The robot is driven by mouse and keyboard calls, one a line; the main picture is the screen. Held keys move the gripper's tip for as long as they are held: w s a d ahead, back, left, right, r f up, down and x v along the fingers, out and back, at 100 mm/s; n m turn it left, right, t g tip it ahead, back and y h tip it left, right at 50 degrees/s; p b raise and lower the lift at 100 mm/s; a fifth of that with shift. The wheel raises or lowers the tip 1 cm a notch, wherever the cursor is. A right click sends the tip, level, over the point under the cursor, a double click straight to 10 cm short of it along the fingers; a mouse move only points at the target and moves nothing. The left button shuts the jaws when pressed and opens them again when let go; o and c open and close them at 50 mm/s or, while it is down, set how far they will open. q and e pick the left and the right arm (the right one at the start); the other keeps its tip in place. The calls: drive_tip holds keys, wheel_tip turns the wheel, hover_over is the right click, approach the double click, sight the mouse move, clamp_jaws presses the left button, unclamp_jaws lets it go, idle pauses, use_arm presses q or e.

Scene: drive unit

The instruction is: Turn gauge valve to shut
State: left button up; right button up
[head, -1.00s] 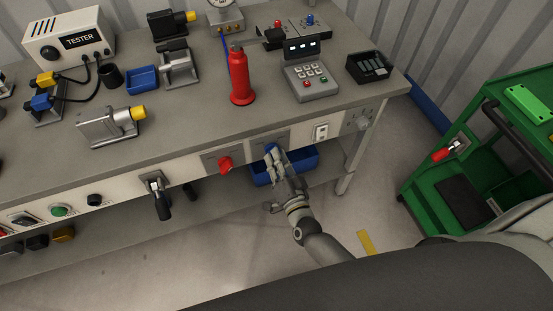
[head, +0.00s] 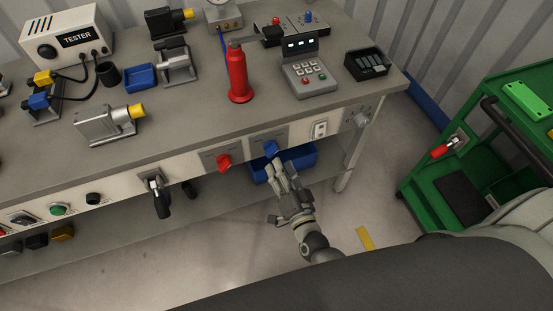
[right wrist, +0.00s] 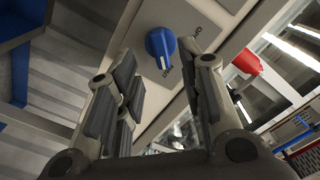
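A blue knob (head: 271,149), which I take to be the gauge valve, sits on a grey plate on the bench's front panel. In the right wrist view the blue knob (right wrist: 160,44) shows ahead, with a white mark on its end pointing toward small lettering that I cannot read surely. My right gripper (head: 281,168) is just below and in front of the knob. In the right wrist view my right gripper (right wrist: 157,60) has its fingers spread with nothing between them, and it appears apart from the knob. My left gripper is not in view.
A red knob (head: 223,163) is on the plate to the left, and a white switch (head: 320,130) is to the right. A blue bin (head: 300,160) is beneath the bench, behind my gripper. A green cart (head: 420,180) stands at right.

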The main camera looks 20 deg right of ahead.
drive_tip(key=s, duration=0.7)
drive_tip(key=shift+s, duration=0.2)
drive_tip(key=shift+d, duration=0.1)
drive_tip(key=s+d+f+n+g+y, duration=0.1)
drive_tip(key=s+f+n+g, duration=0.35)
drive_tip(key=f, duration=0.75)
drive_tip(key=s+f+n+g+y, duration=0.1)
drive_tip(key=s+f+n+g, duration=0.3)
drive_tip(key=f, duration=0.8)
drive_tip(key=s+d+f+n+g+h, duration=0.1)
drive_tip(key=s+d+f+g, duration=0.2)
drive_tip(key=s+f, duration=0.4)
drive_tip(key=s+d+f+n+g+h, duration=0.1)
drive_tip(key=s+d+f+g, duration=0.3)
drive_tip(key=s, duration=1)
wheel_tip(320, 180, down, 3)
drive_tip(key=shift+s+r+n+g+h, duration=0.15)
drive_tip(key=shift+s+n+g+h, duration=0.2)
drive_tip(key=shift+g, duration=0.4)
drive_tip(key=shift+d, duration=0.15)
